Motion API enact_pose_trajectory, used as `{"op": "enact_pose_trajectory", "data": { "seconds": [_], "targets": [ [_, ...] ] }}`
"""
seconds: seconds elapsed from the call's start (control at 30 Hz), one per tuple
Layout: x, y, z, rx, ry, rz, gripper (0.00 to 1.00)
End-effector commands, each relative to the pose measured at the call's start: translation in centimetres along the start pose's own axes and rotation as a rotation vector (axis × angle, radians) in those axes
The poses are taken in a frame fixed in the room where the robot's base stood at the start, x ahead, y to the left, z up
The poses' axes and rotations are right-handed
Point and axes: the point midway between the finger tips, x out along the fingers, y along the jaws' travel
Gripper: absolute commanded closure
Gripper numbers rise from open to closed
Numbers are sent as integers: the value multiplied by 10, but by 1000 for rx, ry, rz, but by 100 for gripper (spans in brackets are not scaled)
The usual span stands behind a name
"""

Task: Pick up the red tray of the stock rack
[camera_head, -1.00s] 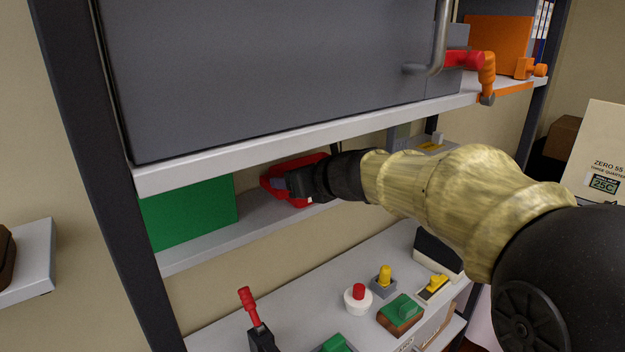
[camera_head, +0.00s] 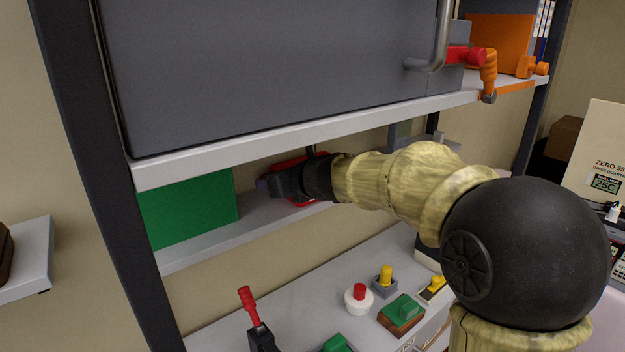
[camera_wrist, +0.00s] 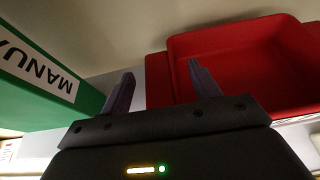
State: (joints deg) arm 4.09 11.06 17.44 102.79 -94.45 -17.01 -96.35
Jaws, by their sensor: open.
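The red tray (camera_head: 318,158) sits on the middle shelf, under the grey cabinet, and my gripper and arm hide most of it. In the wrist view the red tray (camera_wrist: 245,70) fills the upper right, empty, with its left wall near my right finger. My gripper (camera_head: 266,185) is inside the shelf bay, in front of the tray. In the wrist view my gripper (camera_wrist: 160,85) is open, its fingers apart with nothing seen held. The right finger overlaps the tray's near left part in the picture; I cannot tell whether they touch.
A green binder (camera_head: 188,212) stands left of the tray and shows its label in the wrist view (camera_wrist: 40,75). The shelf above (camera_head: 300,135) hangs close over my arm. Several switches and buttons, one red (camera_head: 359,291), stand on the lower shelf (camera_head: 290,305).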

Motion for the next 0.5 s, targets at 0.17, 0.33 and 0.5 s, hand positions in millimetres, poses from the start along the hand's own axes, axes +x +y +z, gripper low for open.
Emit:
{"op": "enact_pose_trajectory", "data": {
  "seconds": [0.17, 0.33, 0.5],
  "targets": [
    [0, 0, 0, -1, 0, 0, 38],
    [0, 0, 0, -1, 0, 0, 38],
    [-1, 0, 0, -1, 0, 0, 46]
  ]
}}
